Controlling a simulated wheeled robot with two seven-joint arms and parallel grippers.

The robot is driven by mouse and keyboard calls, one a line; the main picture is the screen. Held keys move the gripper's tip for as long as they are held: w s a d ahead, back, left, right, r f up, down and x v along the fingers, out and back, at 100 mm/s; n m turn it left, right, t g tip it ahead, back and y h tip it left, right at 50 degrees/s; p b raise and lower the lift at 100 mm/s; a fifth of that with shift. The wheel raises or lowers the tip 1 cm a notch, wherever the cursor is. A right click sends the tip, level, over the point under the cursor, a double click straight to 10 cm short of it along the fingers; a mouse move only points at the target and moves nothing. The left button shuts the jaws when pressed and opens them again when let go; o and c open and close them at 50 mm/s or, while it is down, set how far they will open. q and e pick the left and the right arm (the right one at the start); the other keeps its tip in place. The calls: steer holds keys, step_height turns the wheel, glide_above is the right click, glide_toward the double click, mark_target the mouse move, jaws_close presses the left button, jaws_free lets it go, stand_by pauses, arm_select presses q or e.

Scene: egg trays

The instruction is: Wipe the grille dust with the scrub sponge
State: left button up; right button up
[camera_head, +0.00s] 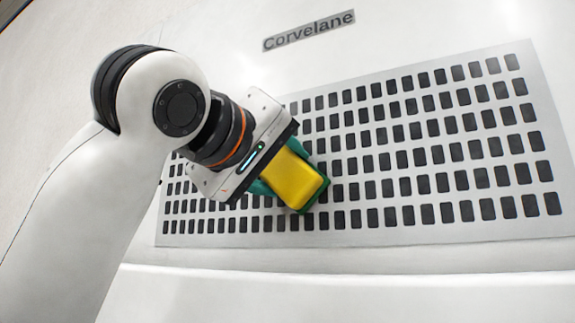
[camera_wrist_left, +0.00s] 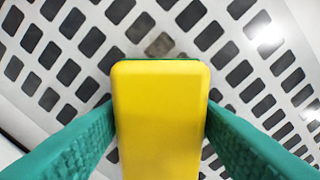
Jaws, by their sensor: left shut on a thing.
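The scrub sponge (camera_head: 297,182) is a yellow block with a green scrub layer on its far side. My left gripper (camera_head: 284,182) is shut on it, with teal fingers on either side. The sponge also fills the lower middle of the left wrist view (camera_wrist_left: 160,120). Its green side faces the grille (camera_head: 345,220), a light grey panel with rows of dark rectangular slots. The sponge is at or very near the grille's lower left part; I cannot tell if it touches. In the left wrist view, one slot (camera_wrist_left: 159,45) just beyond the sponge looks greyish brown, perhaps dusty. My right gripper is not in view.
The grille sits in a white housing with a "Corvelane" label (camera_head: 309,31) above it. A white ledge (camera_head: 350,290) runs below the grille. The grille's right side is clear of my arm.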

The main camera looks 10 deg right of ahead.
mark_target(374, 151)
arm_select(q)
steer(key=shift+w+a, duration=2)
steer(key=shift+a, duration=0.65)
steer(key=shift+s+d+r+p, duration=0.1)
steer(key=shift+s+d+r, duration=0.15)
steer(key=shift+s+d, duration=0.75)
steer(key=shift+s+d+r+p, duration=0.1)
steer(key=shift+s+d+r, duration=0.1)
steer(key=shift+s+d, duration=0.8)
steer(key=shift+s+d+r+p, duration=0.1)
steer(key=shift+s+d+r, duration=0.3)
steer(key=shift+d, duration=1.05)
steer(key=shift+s+d+f, duration=0.1)
steer(key=shift+s+d, duration=0.8)
steer(key=shift+d, duration=0.3)
steer(key=shift+s+d, duration=0.9)
steer(key=shift+d, duration=0.25)
steer(key=shift+s+d, duration=1.15)
steer(key=shift+d, duration=0.3)
